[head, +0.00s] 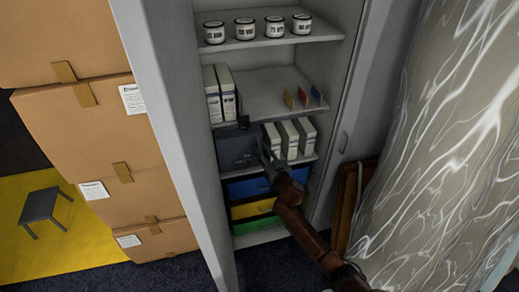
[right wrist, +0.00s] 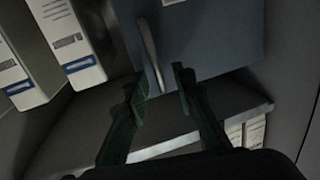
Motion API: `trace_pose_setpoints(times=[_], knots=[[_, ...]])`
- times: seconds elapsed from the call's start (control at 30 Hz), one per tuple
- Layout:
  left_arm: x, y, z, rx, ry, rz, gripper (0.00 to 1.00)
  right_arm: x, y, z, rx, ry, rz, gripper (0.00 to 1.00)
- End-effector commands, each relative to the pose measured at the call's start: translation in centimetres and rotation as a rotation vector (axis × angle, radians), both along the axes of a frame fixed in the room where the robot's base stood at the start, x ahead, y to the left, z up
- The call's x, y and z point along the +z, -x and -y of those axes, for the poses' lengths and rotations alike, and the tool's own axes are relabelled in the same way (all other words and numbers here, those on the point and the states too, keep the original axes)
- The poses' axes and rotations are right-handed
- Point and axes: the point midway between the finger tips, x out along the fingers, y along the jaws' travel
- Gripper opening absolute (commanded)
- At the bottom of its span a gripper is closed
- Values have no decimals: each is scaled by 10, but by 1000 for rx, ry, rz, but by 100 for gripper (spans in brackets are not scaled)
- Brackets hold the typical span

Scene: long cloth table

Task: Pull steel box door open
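The steel box (head: 232,150) is a dark blue-grey box on a cabinet shelf in the head view, between the upper binders and the coloured drawers. My right gripper (head: 270,160) is in front of its right side. In the right wrist view the box's blue-grey door (right wrist: 205,35) fills the top middle, with a thin pale handle (right wrist: 151,55) on it. The door looks shut. My right gripper (right wrist: 161,88) is open there, its two fingers apart near the handle's end. I cannot tell whether they touch it. My left gripper is not in view.
White boxes (head: 291,139) stand right of the steel box, close to my right gripper. Blue, yellow and green drawers (head: 252,207) lie below. The cabinet's side wall (head: 170,110) and open door (head: 362,95) flank the shelves. Cardboard boxes (head: 100,140) are stacked at left.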

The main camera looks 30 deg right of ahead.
Motion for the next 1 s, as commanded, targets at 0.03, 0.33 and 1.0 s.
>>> trace_pose_setpoints(times=[0.03,0.33,1.0], knots=[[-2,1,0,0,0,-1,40,-1,-5,0,0,1,0,24],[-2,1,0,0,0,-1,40,0,-10,1,0,2,-1,24],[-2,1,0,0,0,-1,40,0,-10,1,0,1,-1,0]])
